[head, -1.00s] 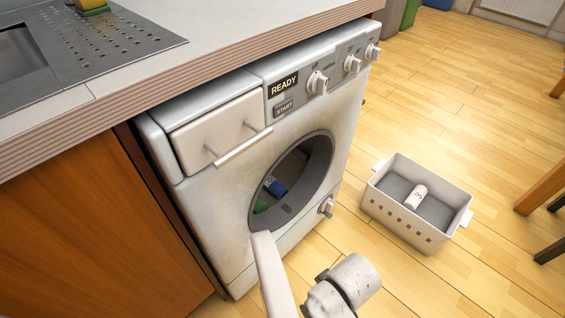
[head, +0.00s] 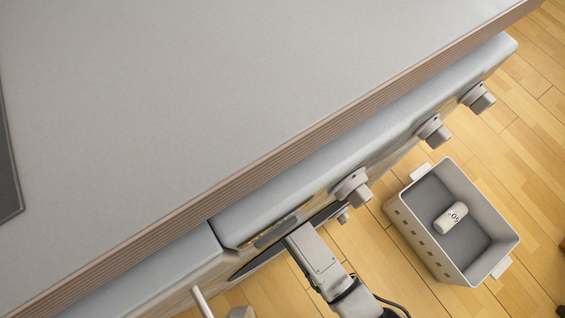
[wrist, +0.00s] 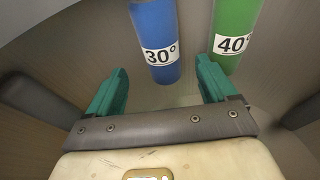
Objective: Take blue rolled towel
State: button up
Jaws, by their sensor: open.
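The blue rolled towel (wrist: 155,38), marked 30°, lies inside the washing machine drum in the wrist view. My gripper (wrist: 160,82) is open, with its green fingers spread. The blue towel's near end lies just beyond and between the fingertips, and nothing is held. A green rolled towel (wrist: 234,35), marked 40°, lies to the right of the blue one, beyond the right finger. In the head view my arm reaches down at the front of the washing machine (head: 345,150). The gripper and both towels are hidden there.
The countertop (head: 240,90) overhangs the machine. A grey basket (head: 428,245) with a white rolled towel (head: 450,217) stands on the wooden floor (head: 525,110) at the right.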

jog(key=b+x, duration=0.4)
jog(key=x, duration=0.2)
jog(key=shift+s+f, duration=0.1)
jog(key=shift+f, duration=0.25)
jog(key=shift+r, duration=0.1)
jog(key=c, duration=1.2)
jog(key=shift+r, duration=0.1)
